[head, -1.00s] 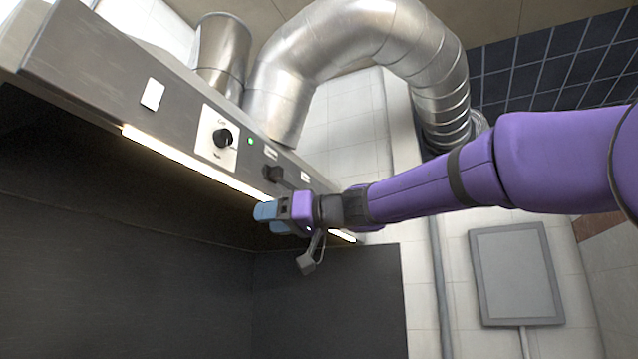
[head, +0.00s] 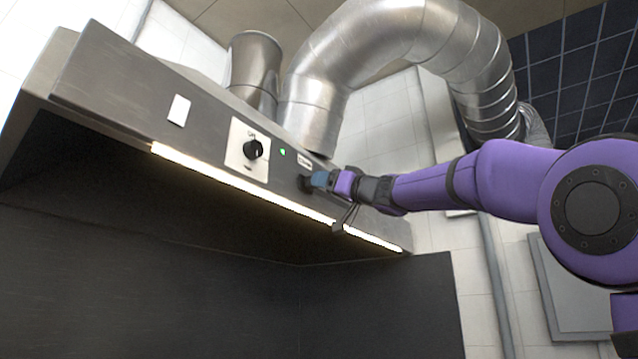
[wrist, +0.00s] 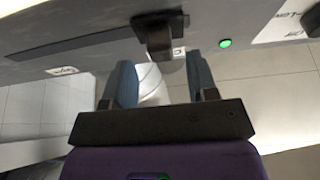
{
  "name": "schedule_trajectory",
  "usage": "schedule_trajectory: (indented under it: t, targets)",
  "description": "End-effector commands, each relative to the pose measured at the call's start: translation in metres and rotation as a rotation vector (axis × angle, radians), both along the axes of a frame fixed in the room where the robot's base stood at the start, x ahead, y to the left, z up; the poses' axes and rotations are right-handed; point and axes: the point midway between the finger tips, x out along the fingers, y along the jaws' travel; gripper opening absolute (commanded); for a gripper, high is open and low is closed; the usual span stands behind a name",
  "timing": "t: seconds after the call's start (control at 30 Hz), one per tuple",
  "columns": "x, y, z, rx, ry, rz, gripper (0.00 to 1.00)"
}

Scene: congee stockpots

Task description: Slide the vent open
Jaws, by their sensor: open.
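The vent slider, a dark knob (head: 303,184) on the front of the grey hood, is at the tip of my gripper (head: 319,180) in the head view. In the wrist view the slider knob (wrist: 156,35) stands out from a long dark slot (wrist: 80,45) and sits at one end of it. My gripper (wrist: 160,80) is open, its two blue fingers apart. The knob lies just beyond the fingertips, roughly in line with the gap between them. I cannot tell whether the fingers touch it.
The hood panel (head: 110,85) also carries a rotary knob (head: 252,149) on a white plate and a green light (head: 282,153). A light strip (head: 240,185) runs along its lower edge. A silver duct (head: 390,40) rises behind. The space in front of the panel looks free.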

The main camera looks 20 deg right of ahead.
Motion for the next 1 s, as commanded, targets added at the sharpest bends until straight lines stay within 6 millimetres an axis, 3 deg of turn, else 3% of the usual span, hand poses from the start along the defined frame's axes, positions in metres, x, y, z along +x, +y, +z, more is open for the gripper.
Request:
schedule_trajectory:
  t: [0.2, 0.57, 0.6, 0.83, 1.0]
  targets:
    - [0.018, 0.013, 0.008, 0.0, 0.0, 0.0, 0.53]
    - [0.021, 0.016, 0.011, 0.0, 0.0, 0.0, 0.53]
    - [0.021, 0.016, 0.011, 0.0, 0.0, 0.0, 0.51]
    - [0.021, 0.015, 0.011, 0.0, 0.0, -0.001, 0.0]
    - [0.021, 0.015, 0.011, 0.0, 0.0, -0.001, 0.0]
